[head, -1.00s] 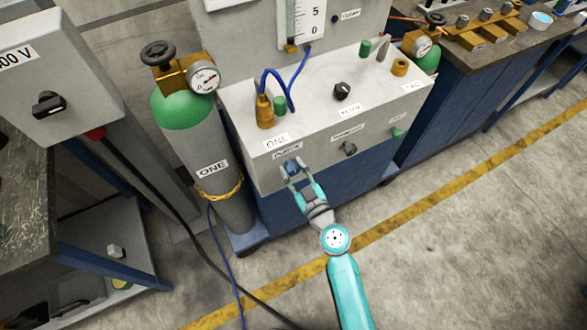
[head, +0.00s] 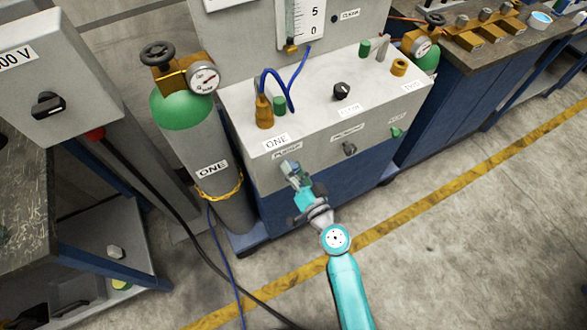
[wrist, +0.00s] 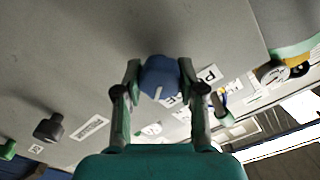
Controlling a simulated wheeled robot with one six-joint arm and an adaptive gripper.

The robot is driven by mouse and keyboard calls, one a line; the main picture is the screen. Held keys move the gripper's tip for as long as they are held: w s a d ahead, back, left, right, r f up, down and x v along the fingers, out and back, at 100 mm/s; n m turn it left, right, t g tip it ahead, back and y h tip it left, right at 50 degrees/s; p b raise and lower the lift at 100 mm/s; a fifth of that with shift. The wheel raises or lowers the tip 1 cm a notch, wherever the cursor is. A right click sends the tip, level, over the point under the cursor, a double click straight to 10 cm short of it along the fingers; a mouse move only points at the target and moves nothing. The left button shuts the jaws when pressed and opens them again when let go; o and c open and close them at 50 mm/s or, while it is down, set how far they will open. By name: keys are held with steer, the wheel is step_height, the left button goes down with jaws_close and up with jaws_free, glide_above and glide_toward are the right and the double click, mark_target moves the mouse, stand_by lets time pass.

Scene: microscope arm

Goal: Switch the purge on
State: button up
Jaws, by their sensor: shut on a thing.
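The blue purge knob (wrist: 160,76) with a white pointer line is on the front face of the grey panel box (head: 262,175). My gripper (wrist: 158,84) is shut on the knob, with one finger on each side of it in the wrist view. In the head view my gripper (head: 291,171) is rolled over, its fingers nearly in line, and they hide most of the knob. The purge label (head: 287,152) is just above it. In the wrist view the label (wrist: 207,75) is partly covered by a finger. The pointer line is tilted in the wrist view.
A dark knob (head: 349,149) and a green knob (head: 396,132) sit further right on the same face. Another dark knob (head: 342,91) is on top. The floor in front is clear except for hoses.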

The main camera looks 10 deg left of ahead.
steer(key=m, duration=0.7)
stand_by(0.6)
steer(key=o, duration=1.1)
steer(key=shift+o, duration=0.2)
steer(key=shift+s+d, duration=0.1)
steer(key=v, duration=1.1)
steer(key=shift+s+d, duration=0.25)
